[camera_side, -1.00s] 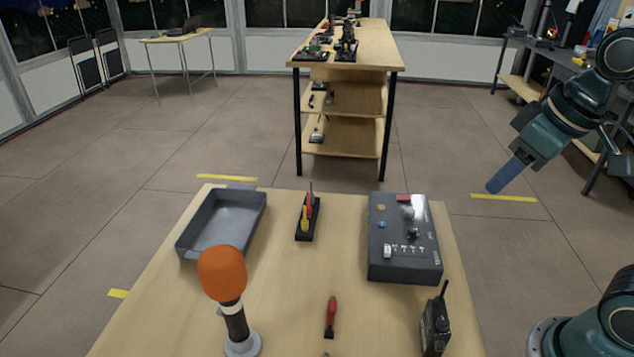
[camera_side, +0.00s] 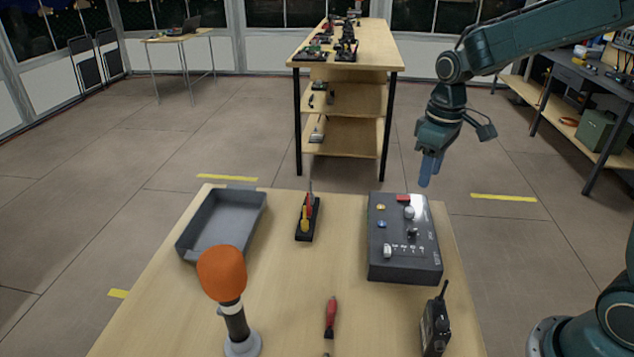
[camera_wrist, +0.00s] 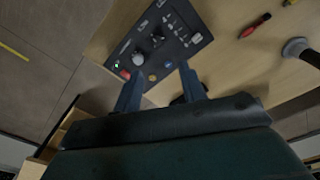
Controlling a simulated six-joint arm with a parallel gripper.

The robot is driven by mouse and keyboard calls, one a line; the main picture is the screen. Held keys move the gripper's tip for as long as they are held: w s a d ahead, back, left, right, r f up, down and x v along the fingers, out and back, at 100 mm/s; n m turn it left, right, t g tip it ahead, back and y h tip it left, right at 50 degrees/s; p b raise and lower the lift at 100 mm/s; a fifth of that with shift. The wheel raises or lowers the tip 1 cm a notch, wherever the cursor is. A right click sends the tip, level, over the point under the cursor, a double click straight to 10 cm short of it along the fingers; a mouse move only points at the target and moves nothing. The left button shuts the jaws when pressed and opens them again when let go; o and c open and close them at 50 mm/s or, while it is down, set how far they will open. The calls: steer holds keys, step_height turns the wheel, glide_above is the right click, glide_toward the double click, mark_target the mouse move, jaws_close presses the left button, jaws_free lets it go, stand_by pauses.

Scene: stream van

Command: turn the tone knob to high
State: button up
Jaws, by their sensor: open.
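A dark grey control box (camera_side: 404,262) lies at the right of the table. On its top are a light grey round knob (camera_side: 409,212) and a black knob (camera_side: 412,233). Labels are too small to read, so I cannot tell which is the tone knob. In the wrist view the box (camera_wrist: 185,45) also shows, with the black knob (camera_wrist: 157,38) and the grey knob (camera_wrist: 138,58). My gripper (camera_side: 428,177) points down, above and behind the box's far right corner, touching nothing. In the wrist view its two fingers (camera_wrist: 158,72) are apart and empty.
The box also has a red button (camera_side: 403,198), a yellow button (camera_side: 381,207), a blue button (camera_side: 382,224) and a white switch (camera_side: 387,251). A radio (camera_side: 435,326), red screwdriver (camera_side: 331,315), orange-topped microphone (camera_side: 222,272), tool stand (camera_side: 307,220) and grey tray (camera_side: 180,246) share the table.

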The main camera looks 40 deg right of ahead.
mark_target(413, 228)
steer(key=shift+w+d+f+g, duration=0.15)
steer(key=shift+w+d+f, duration=0.2)
steer(key=shift+f, duration=0.3)
steer(key=shift+w+d+f+g, duration=0.1)
steer(key=shift+w+f+g, duration=0.05)
steer(key=shift+w+f, duration=0.4)
steer(key=shift+s+f, duration=0.1)
steer(key=shift+f, duration=0.05)
step_height(413, 228, down, 14)
steer(key=shift+r, duration=0.25)
jaws_close()
